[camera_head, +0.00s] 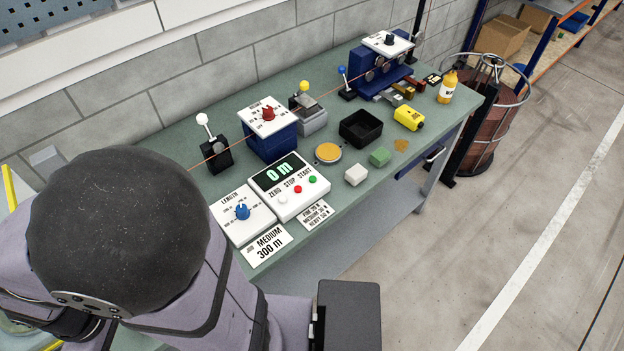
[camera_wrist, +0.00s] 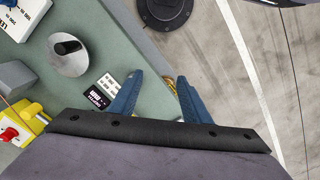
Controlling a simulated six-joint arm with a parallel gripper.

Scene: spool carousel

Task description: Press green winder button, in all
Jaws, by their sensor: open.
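The green START button (camera_head: 312,179) is on the right of the white winder control box (camera_head: 289,203). To its left are the red STOP button (camera_head: 297,189) and the white ZERO button (camera_head: 282,200). The display (camera_head: 278,171) reads 0 m. My gripper shows in the wrist view (camera_wrist: 157,88), its two blue fingers apart with nothing between them. The fingers are over the front edge of a green bench top. I cannot make out the green button in the wrist view. In the head view my arm fills the lower left and the fingertips are not visible.
A LENGTH box (camera_head: 243,214) with a blue knob stands left of the control box; a card (camera_head: 267,246) reads MEDIUM 300 m. A blue box with red knob (camera_head: 269,114) and a lever (camera_head: 208,132) stand behind. A black tray (camera_head: 361,138) and blocks lie to the right.

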